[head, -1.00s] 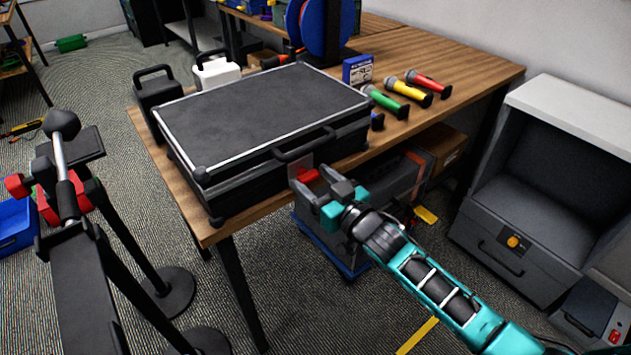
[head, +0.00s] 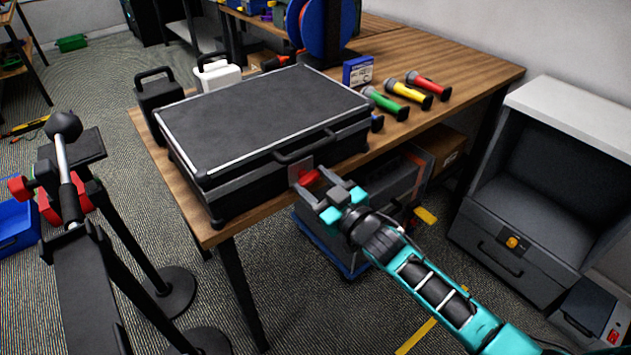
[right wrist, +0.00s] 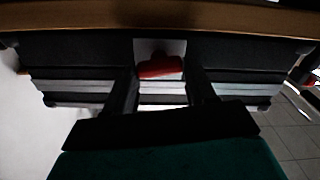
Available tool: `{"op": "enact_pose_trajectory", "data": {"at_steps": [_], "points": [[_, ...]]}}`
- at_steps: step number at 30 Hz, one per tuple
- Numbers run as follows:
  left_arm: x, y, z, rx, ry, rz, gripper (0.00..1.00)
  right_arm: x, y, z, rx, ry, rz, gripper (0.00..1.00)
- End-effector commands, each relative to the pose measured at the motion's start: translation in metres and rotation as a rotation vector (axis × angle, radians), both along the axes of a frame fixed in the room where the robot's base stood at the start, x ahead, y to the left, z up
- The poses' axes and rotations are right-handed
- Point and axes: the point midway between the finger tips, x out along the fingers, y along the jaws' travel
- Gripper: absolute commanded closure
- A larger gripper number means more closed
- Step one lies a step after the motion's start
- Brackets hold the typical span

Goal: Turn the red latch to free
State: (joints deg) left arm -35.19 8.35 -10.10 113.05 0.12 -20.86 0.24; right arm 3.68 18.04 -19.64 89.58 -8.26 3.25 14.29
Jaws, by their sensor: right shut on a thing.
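My left gripper is not in view.
The case stands on a wooden table (head: 455,68). Green, yellow and red microphones (head: 408,91) lie to its right, beside a blue box (head: 357,70). A grey bin (head: 390,190) is under the table. Black stands (head: 65,200) fill the left.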

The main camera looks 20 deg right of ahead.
Motion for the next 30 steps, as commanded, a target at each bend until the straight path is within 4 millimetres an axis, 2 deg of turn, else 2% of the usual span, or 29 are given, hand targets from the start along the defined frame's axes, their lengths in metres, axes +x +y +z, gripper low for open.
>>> {"op": "enact_pose_trajectory", "data": {"at_steps": [13, 30], "points": [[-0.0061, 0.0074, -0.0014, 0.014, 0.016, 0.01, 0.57, -0.0009, 0.0013, -0.0011, -0.395, -0.14, -0.001, 0.75], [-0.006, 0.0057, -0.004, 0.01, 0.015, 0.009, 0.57, -0.0015, 0.0028, -0.0043, -0.902, -0.325, 0.0, 0.75]]}}
